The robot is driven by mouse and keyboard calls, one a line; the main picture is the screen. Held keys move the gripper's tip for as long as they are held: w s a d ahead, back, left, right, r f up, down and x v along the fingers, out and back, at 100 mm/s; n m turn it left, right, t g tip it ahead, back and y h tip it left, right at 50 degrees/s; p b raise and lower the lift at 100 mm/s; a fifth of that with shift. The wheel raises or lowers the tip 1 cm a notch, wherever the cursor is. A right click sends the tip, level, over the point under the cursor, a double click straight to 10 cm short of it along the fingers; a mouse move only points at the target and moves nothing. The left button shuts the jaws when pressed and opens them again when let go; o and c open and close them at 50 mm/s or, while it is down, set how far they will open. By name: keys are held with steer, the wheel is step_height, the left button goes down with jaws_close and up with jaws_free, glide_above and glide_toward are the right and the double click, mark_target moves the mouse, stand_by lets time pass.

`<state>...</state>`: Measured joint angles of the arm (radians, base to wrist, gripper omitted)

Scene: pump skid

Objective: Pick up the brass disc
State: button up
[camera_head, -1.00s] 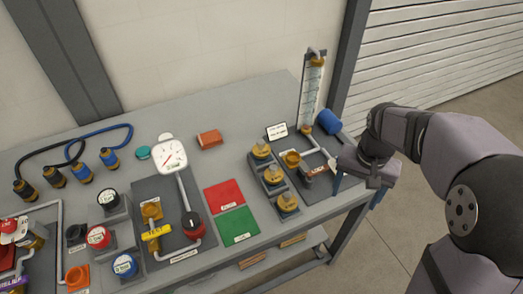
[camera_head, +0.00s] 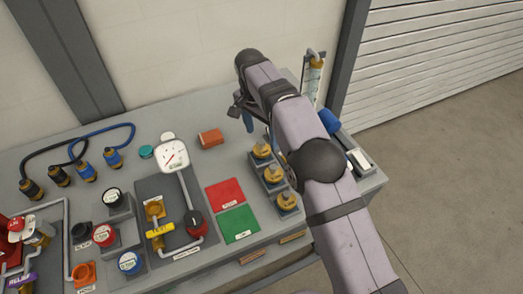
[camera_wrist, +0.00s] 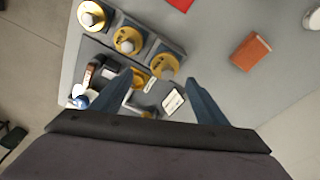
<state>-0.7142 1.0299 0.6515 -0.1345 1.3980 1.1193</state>
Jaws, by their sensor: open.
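Several round brass pieces show; three brass discs with pale knobs stand in a row on a dark stepped rack: the back one (camera_head: 262,150), the middle one (camera_head: 273,174) and the front one (camera_head: 287,201). They also show in the wrist view, the back one (camera_wrist: 163,66), the middle one (camera_wrist: 128,40) and the front one (camera_wrist: 91,13). I cannot tell which one the task means. My gripper (camera_head: 258,128) is open and empty, above the bench near the back disc. In the wrist view its blue fingers (camera_wrist: 160,78) stand apart, the back disc just beyond the gap between their tips.
An orange-brown box (camera_head: 210,138) lies left of the gripper. Red (camera_head: 225,194) and green (camera_head: 239,224) mats lie left of the rack. A gauge (camera_head: 174,154) stands farther left. A clear tube column (camera_head: 314,75) stands behind my arm, which hides the fixture beside the rack.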

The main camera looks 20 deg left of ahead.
mark_target(261, 143)
steer(key=shift+a, duration=0.3)
steer(key=shift+w+d+f+p, duration=0.1)
steer(key=shift+w+f+p, duration=0.15)
steer(key=shift+f+p, duration=0.65)
steer(key=shift+w+a+f+p, duration=0.1)
steer(key=shift+w+f+p, duration=0.15)
steer(key=shift+f, duration=1.3)
steer(key=shift+w+d+f+p, duration=0.1)
steer(key=shift+w+f+p, duration=0.15)
steer(key=shift+f+p, duration=0.65)
steer(key=shift+f, duration=0.25)
steer(key=c, duration=1.3)
